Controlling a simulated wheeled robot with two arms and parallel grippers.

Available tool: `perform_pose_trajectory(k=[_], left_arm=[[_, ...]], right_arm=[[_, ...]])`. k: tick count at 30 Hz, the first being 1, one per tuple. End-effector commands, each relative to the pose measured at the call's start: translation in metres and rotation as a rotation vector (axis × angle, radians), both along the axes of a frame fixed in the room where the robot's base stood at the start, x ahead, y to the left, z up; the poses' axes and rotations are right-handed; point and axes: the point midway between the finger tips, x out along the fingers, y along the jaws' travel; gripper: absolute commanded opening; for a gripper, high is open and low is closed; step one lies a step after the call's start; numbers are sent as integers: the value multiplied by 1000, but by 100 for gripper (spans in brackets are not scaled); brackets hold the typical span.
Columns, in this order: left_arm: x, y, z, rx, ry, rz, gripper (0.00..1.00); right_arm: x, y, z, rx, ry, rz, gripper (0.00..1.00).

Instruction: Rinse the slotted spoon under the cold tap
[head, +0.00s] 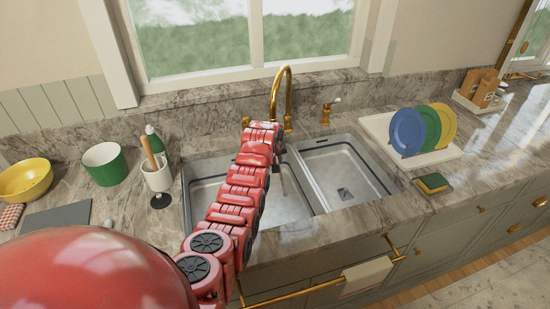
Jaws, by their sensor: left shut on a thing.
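My left arm reaches from the lower left over the left sink basin (205,193). Its gripper (279,150) is at the far side of that basin, in front of the gold tap (287,82), and largely hidden by the arm. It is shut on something. A thin grey piece (283,180) shows below it over the basin; I cannot tell for sure that this is the slotted spoon. A gold tap handle (246,122) shows left of the gripper. I cannot make out running water. My right gripper is not in view.
The right basin (345,178) is empty. A white utensil crock (157,178), a green bottle (154,141), a green-and-white pot (106,163) and a yellow colander (27,180) stand at left. Plates (408,131) stand in a rack at right, behind a sponge (433,183).

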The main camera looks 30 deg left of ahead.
Motion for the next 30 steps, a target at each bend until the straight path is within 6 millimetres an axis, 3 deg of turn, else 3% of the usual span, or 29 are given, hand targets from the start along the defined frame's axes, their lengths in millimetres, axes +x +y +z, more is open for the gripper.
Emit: perform_pose_trajectory(k=[9,20,30], left_arm=[[-1,3,0,0,0,0,0],[2,-8,-1,1,1,0,0],[-4,-11,0,0,1,0,0]], right_arm=[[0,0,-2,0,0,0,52],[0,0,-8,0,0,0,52],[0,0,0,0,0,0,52]])
